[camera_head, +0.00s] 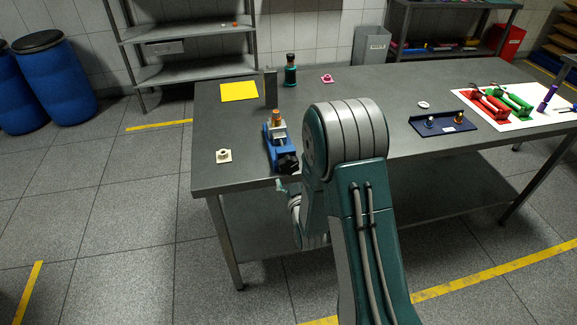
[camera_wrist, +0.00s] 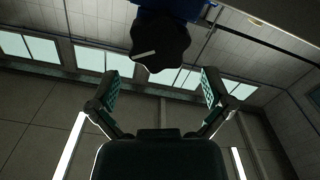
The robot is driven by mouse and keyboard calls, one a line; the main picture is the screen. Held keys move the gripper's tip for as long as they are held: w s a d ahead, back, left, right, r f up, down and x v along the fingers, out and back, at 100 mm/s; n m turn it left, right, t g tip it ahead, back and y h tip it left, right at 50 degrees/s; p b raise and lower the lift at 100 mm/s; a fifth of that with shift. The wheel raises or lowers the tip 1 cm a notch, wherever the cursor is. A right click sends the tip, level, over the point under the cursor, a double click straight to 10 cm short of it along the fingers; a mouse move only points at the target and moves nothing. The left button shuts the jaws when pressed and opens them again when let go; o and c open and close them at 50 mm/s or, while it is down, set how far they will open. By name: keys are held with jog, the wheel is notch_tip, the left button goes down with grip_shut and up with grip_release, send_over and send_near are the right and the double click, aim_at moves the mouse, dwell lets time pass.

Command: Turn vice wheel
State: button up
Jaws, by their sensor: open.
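The blue vice (camera_head: 274,154) stands near the front left edge of the table, with an orange-brown piece (camera_head: 277,116) at its jaws. Its wheel, a black lobed knob (camera_head: 288,163), faces the front edge. In the wrist view the wheel (camera_wrist: 160,43) is at top centre, with a pale bar mark on it. My gripper (camera_wrist: 160,82) is open and empty, its two fingers spread wide below the wheel in that picture and apart from it. In the head view a teal part of my gripper (camera_head: 282,186) shows just below the wheel; my arm hides most of the rest.
A navy tray (camera_head: 459,127) and red and green holders lie to the right. Floor in front is clear.

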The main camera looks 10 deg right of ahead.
aim_at(289, 167)
jog(key=shift+w, duration=2.3)
jog(key=c, duration=0.9)
jog(key=shift+o, duration=0.2)
